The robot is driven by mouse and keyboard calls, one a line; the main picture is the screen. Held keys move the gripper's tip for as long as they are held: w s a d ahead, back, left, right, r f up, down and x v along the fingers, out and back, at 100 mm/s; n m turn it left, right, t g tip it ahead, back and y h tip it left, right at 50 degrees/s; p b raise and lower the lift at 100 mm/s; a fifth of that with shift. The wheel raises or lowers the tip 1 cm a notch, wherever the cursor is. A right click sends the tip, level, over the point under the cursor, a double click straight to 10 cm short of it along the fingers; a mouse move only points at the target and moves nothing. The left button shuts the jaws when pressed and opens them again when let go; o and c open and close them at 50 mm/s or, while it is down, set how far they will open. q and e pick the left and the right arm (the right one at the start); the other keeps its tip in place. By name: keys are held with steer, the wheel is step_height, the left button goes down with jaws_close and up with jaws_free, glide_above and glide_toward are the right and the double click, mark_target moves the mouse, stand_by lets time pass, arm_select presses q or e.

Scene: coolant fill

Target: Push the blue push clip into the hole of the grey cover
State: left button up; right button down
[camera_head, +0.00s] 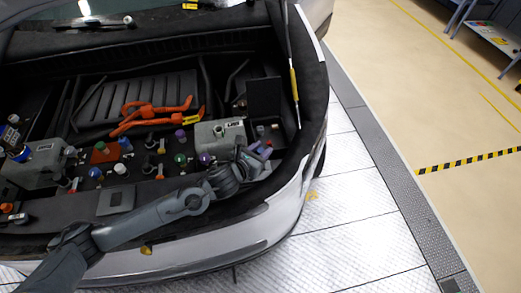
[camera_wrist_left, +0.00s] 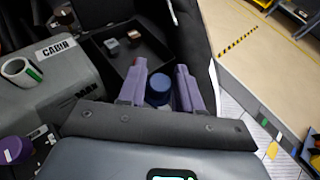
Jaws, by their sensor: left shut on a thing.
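My left gripper (camera_head: 262,148) reaches over the right end of the engine bay in the head view. In the left wrist view its two purple fingers (camera_wrist_left: 159,92) stand either side of a round blue piece, which looks like the blue push clip (camera_wrist_left: 158,88). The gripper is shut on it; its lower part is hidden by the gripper. A flat grey square plate (camera_head: 115,199) with a small dark spot in it lies at the front edge of the bay; it may be the grey cover. My right gripper is not in view.
A grey box labelled CABIN (camera_wrist_left: 55,75) stands left of the gripper. A dark open tray (camera_wrist_left: 135,55) holding small pieces lies beyond the fingers. Several coloured caps, an orange cable (camera_head: 150,112) and a grey box (camera_head: 40,165) fill the bay. A yellow piece (camera_head: 146,250) is on the bumper.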

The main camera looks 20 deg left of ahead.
arm_select(q)
steer(key=shift+f+b, duration=2.45)
steer(key=shift+f, duration=0.4)
steer(key=shift+f+b, duration=1)
steer(key=shift+f, duration=0.05)
steer(key=shift+r, duration=0.1)
steer(key=shift+r+p, duration=0.35)
